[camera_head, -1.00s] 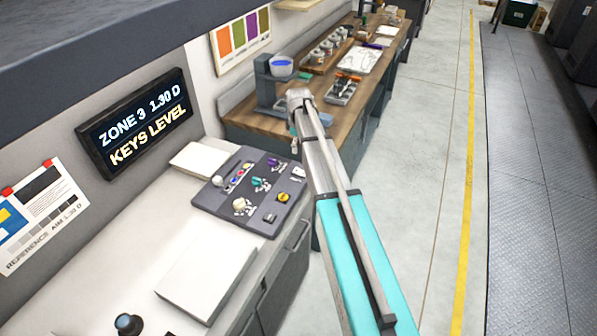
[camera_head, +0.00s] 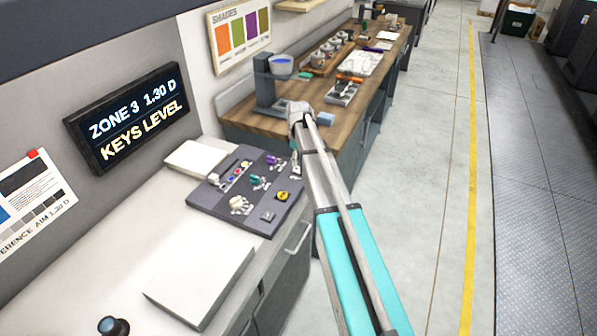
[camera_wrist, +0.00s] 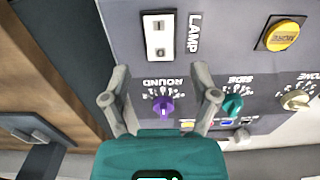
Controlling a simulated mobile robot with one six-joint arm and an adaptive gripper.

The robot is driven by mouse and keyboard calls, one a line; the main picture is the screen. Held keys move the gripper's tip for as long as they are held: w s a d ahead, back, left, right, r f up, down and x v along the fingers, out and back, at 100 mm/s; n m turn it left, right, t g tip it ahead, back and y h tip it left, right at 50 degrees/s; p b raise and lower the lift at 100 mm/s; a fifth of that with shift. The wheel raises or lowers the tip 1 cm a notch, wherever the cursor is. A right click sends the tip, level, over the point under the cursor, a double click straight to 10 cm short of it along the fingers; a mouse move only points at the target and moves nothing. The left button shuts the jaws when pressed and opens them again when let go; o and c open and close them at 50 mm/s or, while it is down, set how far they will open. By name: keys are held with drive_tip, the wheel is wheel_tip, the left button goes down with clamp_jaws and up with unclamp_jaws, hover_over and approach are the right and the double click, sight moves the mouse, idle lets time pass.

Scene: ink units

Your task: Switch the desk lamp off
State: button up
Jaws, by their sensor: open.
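The lamp switch (camera_wrist: 157,38) is a white rocker plate marked LAMP on the grey control panel (camera_wrist: 225,45). The switch shows beyond the fingertips, with no visible contact. The desk lamp itself cannot be made out.
A white block (camera_head: 200,285) lies on the counter. A wooden bench (camera_head: 240,122) stands beyond. The floor aisle (camera_head: 430,190) is clear.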

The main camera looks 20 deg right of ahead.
sight(298, 169)
drive_tip(key=shift+f+b, duration=1.7)
drive_tip(key=shift+f, duration=0.35)
